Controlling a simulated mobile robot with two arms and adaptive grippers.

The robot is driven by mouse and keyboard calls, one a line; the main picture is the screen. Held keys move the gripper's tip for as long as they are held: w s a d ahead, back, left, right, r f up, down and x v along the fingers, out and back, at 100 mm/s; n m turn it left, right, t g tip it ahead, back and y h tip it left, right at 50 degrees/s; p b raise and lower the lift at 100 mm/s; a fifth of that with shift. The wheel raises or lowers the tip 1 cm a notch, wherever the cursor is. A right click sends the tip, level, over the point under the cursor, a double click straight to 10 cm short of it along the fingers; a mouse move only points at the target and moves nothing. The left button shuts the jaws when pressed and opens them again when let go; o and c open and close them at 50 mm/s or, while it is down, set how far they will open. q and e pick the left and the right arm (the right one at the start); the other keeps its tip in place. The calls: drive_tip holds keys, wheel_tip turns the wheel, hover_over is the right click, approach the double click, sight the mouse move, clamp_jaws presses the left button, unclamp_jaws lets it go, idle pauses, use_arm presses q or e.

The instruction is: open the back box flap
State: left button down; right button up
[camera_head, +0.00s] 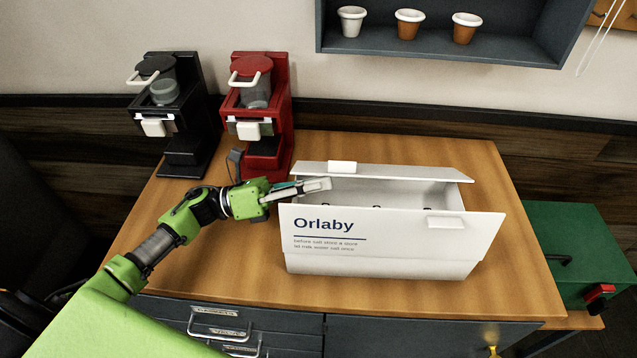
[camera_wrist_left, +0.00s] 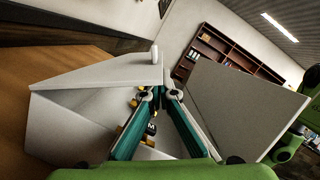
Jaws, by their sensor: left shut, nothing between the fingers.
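A white box (camera_head: 380,262) marked Orlaby stands on the wooden table. Its top is partly open, and the grey interior shows between the two long flaps. The back flap (camera_head: 400,171), with a small white tab, runs along the far side; it also shows at left in the left wrist view (camera_wrist_left: 100,76). The front flap (camera_head: 400,232) leans toward me and is at right in the wrist view (camera_wrist_left: 245,105). My left gripper (camera_head: 326,184) is shut and empty, its tips over the opening at the box's left end, just below the back flap. Contact with the flap is unclear.
A red brewer (camera_head: 280,100) and a black brewer (camera_head: 190,110) stand at the back left, close to my left arm. A shelf (camera_head: 440,45) with cups hangs above. A green case (camera_head: 570,240) sits beyond the table's right edge. The table (camera_head: 530,285) right of the box is clear.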

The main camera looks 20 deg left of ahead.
sight(319, 172)
use_arm(q)
drive_tip(key=shift+r, duration=0.15)
drive_tip(key=shift+w+a+r+n+y+p, duration=0.1)
drive_tip(key=shift+w+r+n+y+p, duration=0.1)
drive_tip(key=shift+r+n+p, duration=0.3)
drive_tip(key=shift+w+a+r+n+y+p, duration=0.1)
drive_tip(key=shift+w+r+n+p, duration=0.1)
drive_tip(key=shift+r+n+p, duration=0.3)
drive_tip(key=shift+w+a+r+n+t+p, duration=0.1)
drive_tip(key=shift+w+r+n+t+p, duration=0.35)
drive_tip(key=shift+n, duration=0.65)
drive_tip(key=shift+w+r+n+y, duration=0.3)
drive_tip(key=shift+r+n, duration=0.15)
drive_tip(key=shift+n, duration=0.05)
drive_tip(key=shift+w+a+r+n, duration=0.2)
drive_tip(key=shift+w+n, duration=0.15)
drive_tip(key=shift+n, duration=0.15)
drive_tip(key=shift+w+r+b, duration=0.15)
drive_tip(key=shift+w+b, duration=0.15)
drive_tip(key=shift+w+a+r+b, duration=0.25)
drive_tip(key=shift+w+r+b, duration=0.2)
drive_tip(key=shift+w+b, duration=0.3)
drive_tip(key=shift+w+a+r+b, duration=0.25)
drive_tip(key=shift+w+r+b, duration=0.15)
drive_tip(key=shift+w+b, duration=0.3)
